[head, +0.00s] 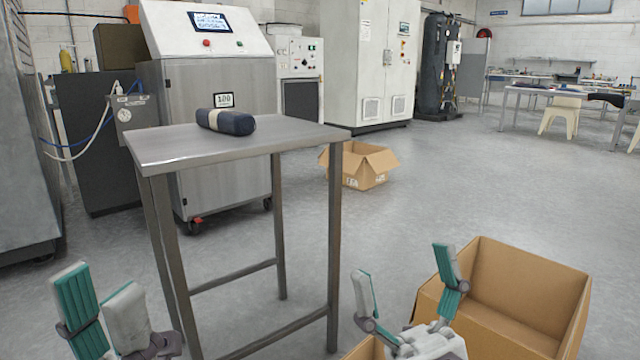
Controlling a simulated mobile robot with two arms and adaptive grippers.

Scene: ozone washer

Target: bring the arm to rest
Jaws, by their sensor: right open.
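My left gripper (97,282) is at the lower left, in front of the steel table's left legs. Its fingers, one showing a teal pad, stand apart with nothing between them. My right gripper (404,268) is at the lower centre right, fingers pointing up and spread wide, empty. It is right of the table's front right leg and overlaps the near cardboard box in the picture. Most of both arms is out of view.
A steel table (290,137) bears a rolled dark blue bundle (238,123) with a pale band. An open cardboard box (535,280) stands at the lower right, another (368,178) behind the table. A steel machine (215,75) stands behind.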

